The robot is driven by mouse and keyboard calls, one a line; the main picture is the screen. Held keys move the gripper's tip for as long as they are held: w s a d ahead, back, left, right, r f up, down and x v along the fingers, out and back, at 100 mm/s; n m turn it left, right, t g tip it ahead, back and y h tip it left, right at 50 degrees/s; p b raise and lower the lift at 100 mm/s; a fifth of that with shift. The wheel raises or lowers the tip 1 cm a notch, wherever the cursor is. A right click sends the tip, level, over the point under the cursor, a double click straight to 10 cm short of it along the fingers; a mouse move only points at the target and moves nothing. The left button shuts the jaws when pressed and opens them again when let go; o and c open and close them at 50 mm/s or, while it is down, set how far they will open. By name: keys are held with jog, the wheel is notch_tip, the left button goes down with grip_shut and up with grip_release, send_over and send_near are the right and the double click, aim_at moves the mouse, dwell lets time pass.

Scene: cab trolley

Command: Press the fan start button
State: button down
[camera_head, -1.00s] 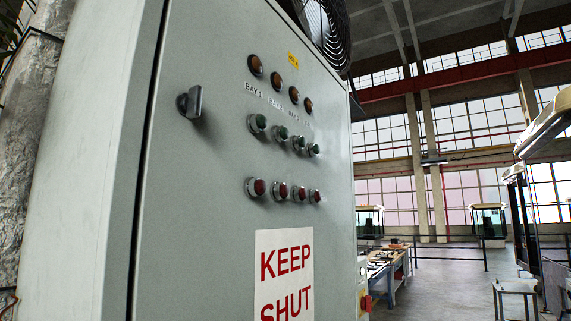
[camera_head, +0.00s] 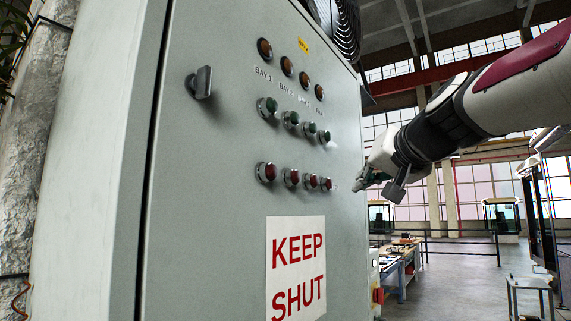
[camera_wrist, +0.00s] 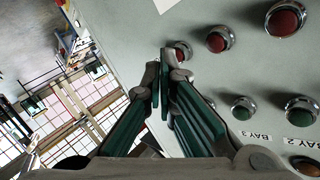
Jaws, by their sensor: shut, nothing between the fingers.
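The grey cabinet door carries a row of green buttons, the rightmost (camera_head: 324,136) in the fourth column. Its label is too small to read. Columns to its left read BAY 1 and BAY 2. My gripper (camera_head: 360,185) is shut and empty, right of the red button row, apart from the buttons in the head view. Its fingertips (camera_wrist: 160,72) meet in the wrist view.
Red buttons (camera_head: 291,177) sit below the green row and amber lamps (camera_head: 287,66) above. A door handle (camera_head: 200,83) juts out at left. A KEEP SHUT sign (camera_head: 296,268) is below. A fan guard (camera_head: 338,28) is on top. A workbench (camera_head: 399,264) stands behind right.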

aim_at(329, 136)
jog(key=w+d+r+m+t, duration=0.1)
jog(key=w+d+r+t, duration=0.1)
jog(key=r, duration=0.4)
jog(key=w+d+r+m+t, duration=0.1)
jog(key=w+d+r+t, duration=0.1)
jog(key=r, duration=0.5)
jog(key=w+d, duration=0.1)
jog(key=d, duration=0.1)
jog(key=shift+w+d+r, duration=0.25)
jog(key=shift+d+r, duration=0.05)
jog(key=shift+d, duration=0.05)
jog(key=w+a+p, duration=0.5)
jog(key=a+p, duration=0.1)
jog(key=a, duration=0.1)
jog(key=shift+p, duration=0.3)
jog(key=shift+w, duration=0.1)
